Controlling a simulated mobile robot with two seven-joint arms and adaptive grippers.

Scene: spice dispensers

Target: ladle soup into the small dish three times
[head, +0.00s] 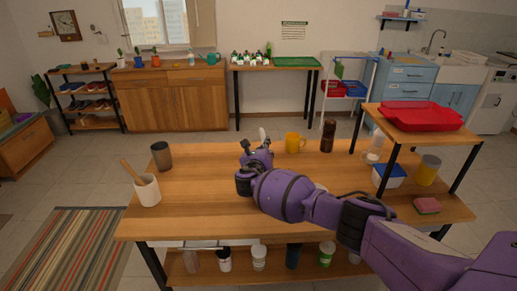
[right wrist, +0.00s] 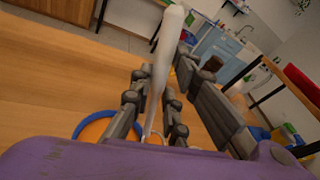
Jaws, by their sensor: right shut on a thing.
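My right gripper (head: 257,153) is over the middle of the wooden table, with its arm coming in from the right. It is shut on a pale, long-handled utensil (right wrist: 162,65), likely the ladle, which stands up between the fingers in the right wrist view. Its top also shows above the gripper in the head view (head: 263,133). Below the fingers, the right wrist view shows a blue-rimmed round vessel with orange contents (right wrist: 95,130), partly hidden by the gripper. I cannot tell whether the utensil's lower end is in it. I cannot make out the small dish. My left gripper is out of view.
On the table (head: 195,190) stand a white crock (head: 147,190) with a wooden tool, a dark cup (head: 161,156), a yellow mug (head: 294,143) and a brown bottle (head: 328,135). A raised shelf at right holds a red tray (head: 420,116). The table's left front is clear.

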